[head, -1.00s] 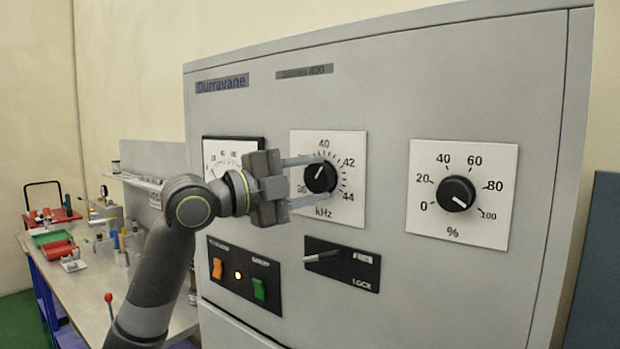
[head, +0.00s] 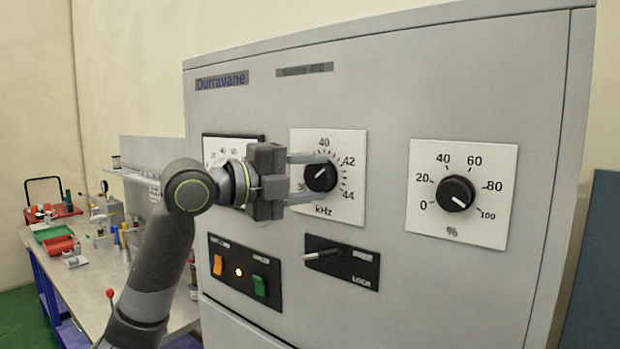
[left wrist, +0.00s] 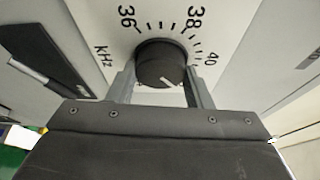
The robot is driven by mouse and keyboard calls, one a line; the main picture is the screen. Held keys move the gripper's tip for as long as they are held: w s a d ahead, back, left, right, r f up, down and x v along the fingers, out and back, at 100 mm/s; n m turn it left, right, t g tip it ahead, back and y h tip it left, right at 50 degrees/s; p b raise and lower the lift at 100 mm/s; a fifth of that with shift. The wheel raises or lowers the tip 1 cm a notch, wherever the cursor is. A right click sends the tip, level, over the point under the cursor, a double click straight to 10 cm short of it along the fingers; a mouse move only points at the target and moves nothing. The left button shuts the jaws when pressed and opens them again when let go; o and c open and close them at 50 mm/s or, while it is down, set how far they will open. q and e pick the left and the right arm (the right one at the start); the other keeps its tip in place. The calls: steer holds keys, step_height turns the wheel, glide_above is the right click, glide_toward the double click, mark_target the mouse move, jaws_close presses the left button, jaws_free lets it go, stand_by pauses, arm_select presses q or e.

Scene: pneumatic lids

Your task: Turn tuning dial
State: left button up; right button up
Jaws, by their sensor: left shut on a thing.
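The tuning dial (head: 322,178) is a round black knob with a white pointer line. It sits on a white square plate (head: 352,214) with a kHz scale on the grey cabinet front. The pointer leans to the upper right, roughly toward 42. My left gripper (head: 317,177) is shut on the dial, one finger above it and one below. In the left wrist view the dial (left wrist: 161,68) shows between the two fingers (left wrist: 160,85), with 36, 38 and 40 on the scale around it. My right gripper is not in view.
A second black knob (head: 455,194) with a percent scale is to the right. A meter (head: 225,147) is partly hidden behind my left arm. Below are a panel (head: 245,270) with orange and green switches and a lever panel (head: 342,262). A cluttered workbench (head: 95,265) stands at the left.

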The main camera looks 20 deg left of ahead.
arm_select(q)
steer(key=o, duration=1)
steer(key=shift+s+a+f+b, duration=0.1)
steer(key=shift+s+a+b, duration=0.2)
steer(key=shift+a, duration=0.05)
steer(key=shift+b+v, duration=4.05)
steer(key=shift+v, duration=4.2)
